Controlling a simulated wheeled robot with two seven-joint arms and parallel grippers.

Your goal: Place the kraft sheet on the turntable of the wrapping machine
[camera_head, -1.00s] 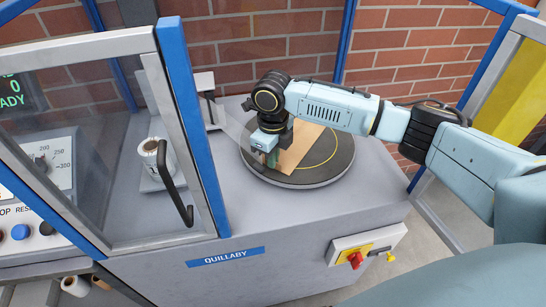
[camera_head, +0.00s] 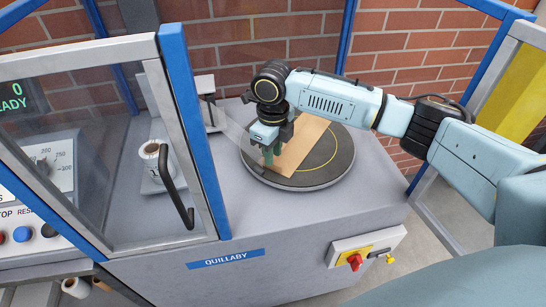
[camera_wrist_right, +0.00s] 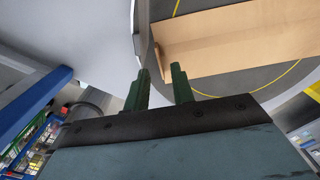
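My right gripper (camera_head: 270,155) is over the left part of the turntable, at the sheet's left side. In the right wrist view, the two green fingers (camera_wrist_right: 160,88) stand apart with nothing between them. The sheet (camera_wrist_right: 235,42) shows there beyond the fingertips, with a visible gap to them. My left gripper is not in view.
A blue and grey framed glass door (camera_head: 185,130) with a black handle stands left of the turntable. A white roll (camera_head: 152,150) sits behind the glass. A red switch (camera_head: 355,260) is on the machine's front. A brick wall (camera_head: 415,50) is behind.

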